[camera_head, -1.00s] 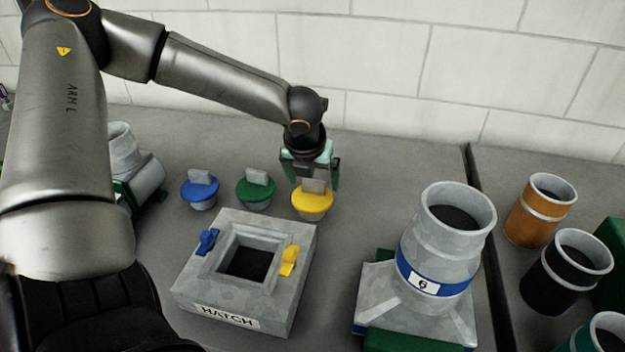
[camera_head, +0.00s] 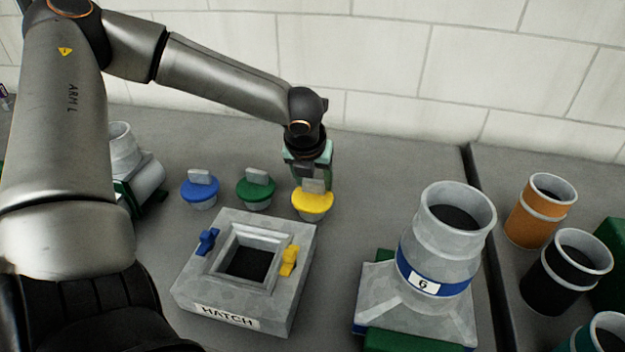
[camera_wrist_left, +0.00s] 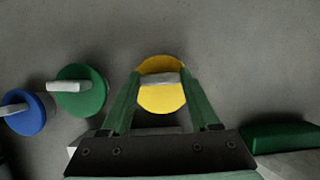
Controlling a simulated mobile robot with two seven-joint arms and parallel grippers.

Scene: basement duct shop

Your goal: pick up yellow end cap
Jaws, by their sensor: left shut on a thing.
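The yellow end cap (camera_head: 312,204) stands on the grey bench behind the hatch block, its grey tab upright. It also shows in the left wrist view (camera_wrist_left: 160,98). My left gripper (camera_head: 312,180) is over it, with its green fingers shut on the grey tab from both sides. In the left wrist view the fingertips (camera_wrist_left: 160,77) meet the ends of the tab. The cap appears to rest on the bench. My right gripper is not in view.
A green cap (camera_head: 256,193) and a blue cap (camera_head: 200,192) stand to the left. The grey hatch block (camera_head: 210,290) is in front. A large grey duct piece with a blue band (camera_head: 445,240) stands right. Orange (camera_head: 540,212) and black (camera_head: 565,275) ducts stand farther right.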

